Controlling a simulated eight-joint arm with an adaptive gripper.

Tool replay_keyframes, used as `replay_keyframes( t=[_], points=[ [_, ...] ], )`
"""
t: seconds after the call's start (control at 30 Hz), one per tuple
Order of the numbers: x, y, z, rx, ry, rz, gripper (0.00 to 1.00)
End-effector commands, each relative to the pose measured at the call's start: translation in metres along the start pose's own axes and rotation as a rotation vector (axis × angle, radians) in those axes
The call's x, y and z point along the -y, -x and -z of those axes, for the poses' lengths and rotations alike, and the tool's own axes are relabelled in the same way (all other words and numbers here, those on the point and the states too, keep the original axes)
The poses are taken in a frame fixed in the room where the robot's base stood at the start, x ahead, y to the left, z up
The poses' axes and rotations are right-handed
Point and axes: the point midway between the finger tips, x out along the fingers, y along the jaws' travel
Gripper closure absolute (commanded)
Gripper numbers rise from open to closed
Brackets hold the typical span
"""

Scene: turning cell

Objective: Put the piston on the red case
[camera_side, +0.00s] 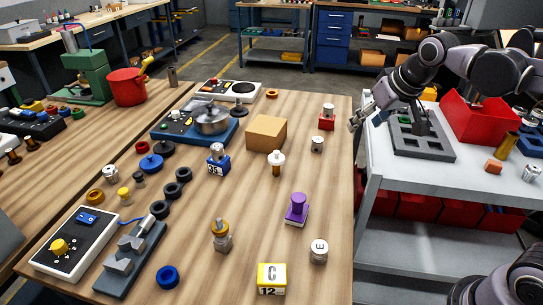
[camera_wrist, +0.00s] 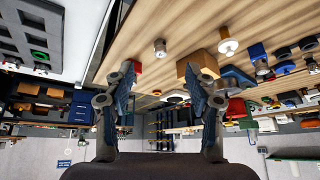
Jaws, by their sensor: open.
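The red case (camera_side: 327,124) is a small red block near the right edge of the wooden table, with a silver cylindrical part on top. In the wrist view the red case (camera_wrist: 136,67) shows only in part, behind the left finger. A short grey metal cylinder (camera_side: 317,146), perhaps the piston, stands upright just in front of the red case; it also shows in the wrist view (camera_wrist: 160,47). I cannot tell for certain which part is the piston. My gripper (camera_side: 366,119) is open and empty, right of the red case beside the table edge, its fingers spread in the wrist view (camera_wrist: 166,82).
A cardboard box (camera_side: 266,133) and a white-topped part (camera_side: 276,163) stand left of the grey cylinder. A purple part (camera_side: 297,209) stands nearer the front. A grey trolley (camera_side: 445,185) with a slotted tray and red bin (camera_side: 480,117) stands to the right.

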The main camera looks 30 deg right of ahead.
Motion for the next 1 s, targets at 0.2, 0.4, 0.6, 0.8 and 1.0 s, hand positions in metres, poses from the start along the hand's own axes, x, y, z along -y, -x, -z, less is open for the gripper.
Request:
replay_keyframes(
  t=[0.2, 0.4, 0.6, 0.8, 1.0],
  points=[
    [0.008, 0.000, -0.081, -0.046, 0.101, 0.051, 0.44],
    [0.010, -0.008, -0.124, -0.073, 0.156, 0.077, 0.44],
    [0.011, -0.011, -0.133, -0.081, 0.170, 0.083, 0.44],
    [0.011, -0.011, -0.133, -0.080, 0.169, 0.083, 0.44],
    [0.011, -0.011, -0.132, -0.080, 0.168, 0.082, 0.44]
  ],
)
